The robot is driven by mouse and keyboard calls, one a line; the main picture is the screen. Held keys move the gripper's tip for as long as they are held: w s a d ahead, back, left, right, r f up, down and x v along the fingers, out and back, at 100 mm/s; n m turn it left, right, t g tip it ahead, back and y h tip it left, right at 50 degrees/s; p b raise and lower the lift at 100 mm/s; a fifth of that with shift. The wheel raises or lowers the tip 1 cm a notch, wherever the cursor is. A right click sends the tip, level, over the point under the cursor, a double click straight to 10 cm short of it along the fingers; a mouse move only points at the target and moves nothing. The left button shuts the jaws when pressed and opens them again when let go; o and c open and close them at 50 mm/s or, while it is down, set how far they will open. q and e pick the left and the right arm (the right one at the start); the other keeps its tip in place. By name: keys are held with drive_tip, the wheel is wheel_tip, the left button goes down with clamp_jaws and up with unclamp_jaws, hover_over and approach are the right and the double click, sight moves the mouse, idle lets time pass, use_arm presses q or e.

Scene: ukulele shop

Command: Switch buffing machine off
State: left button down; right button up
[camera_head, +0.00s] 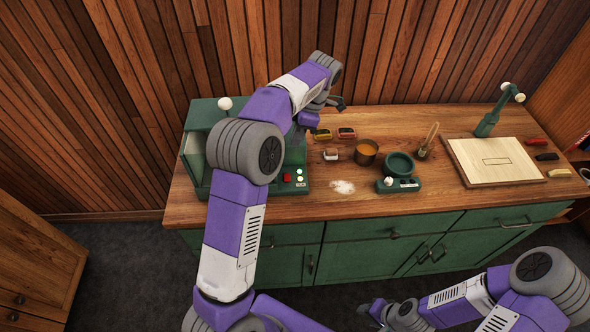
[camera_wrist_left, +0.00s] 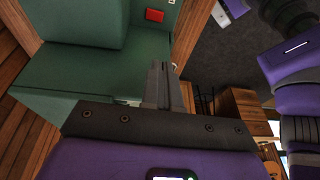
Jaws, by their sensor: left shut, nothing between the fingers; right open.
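The green buffing machine (camera_head: 202,115) stands at the left end of the workbench, partly hidden behind my left arm. A red button (camera_head: 287,177) and pale buttons (camera_head: 300,175) show on its front base. The red button also shows at the top of the left wrist view (camera_wrist_left: 154,15), beyond the fingers and apart from them. My left gripper (camera_wrist_left: 162,75) is shut and empty, beside the machine's green body. My right gripper (camera_head: 371,309) is open and low in front of the bench.
On the bench (camera_head: 345,205) are an orange-filled cup (camera_head: 366,152), a green device with a bowl (camera_head: 398,164), small coloured blocks (camera_head: 346,133) and a pale board (camera_head: 493,160). White powder (camera_head: 342,187) lies near the front. A wooden cabinet (camera_head: 35,250) stands at left.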

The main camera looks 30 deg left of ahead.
use_arm(q)
wheel_tip(320, 180, down, 2)
drive_tip(key=w+b, duration=0.1)
drive_tip(key=w, duration=0.1)
drive_tip(key=b, duration=0.2)
approach(287, 179)
drive_tip(key=x, duration=0.5)
drive_tip(key=shift+a+f, duration=0.1)
drive_tip(key=shift+a, duration=0.1)
drive_tip(key=shift+f, duration=0.65)
use_arm(e)
drive_tip(key=shift+w+f, duration=0.25)
drive_tip(key=shift+f, duration=0.5)
drive_tip(key=shift+w+f, duration=0.2)
drive_tip(key=shift+f, duration=0.5)
drive_tip(key=shift+w+f, duration=0.25)
drive_tip(key=shift+f, duration=0.5)
use_arm(q)
drive_tip(key=shift+b, duration=0.3)
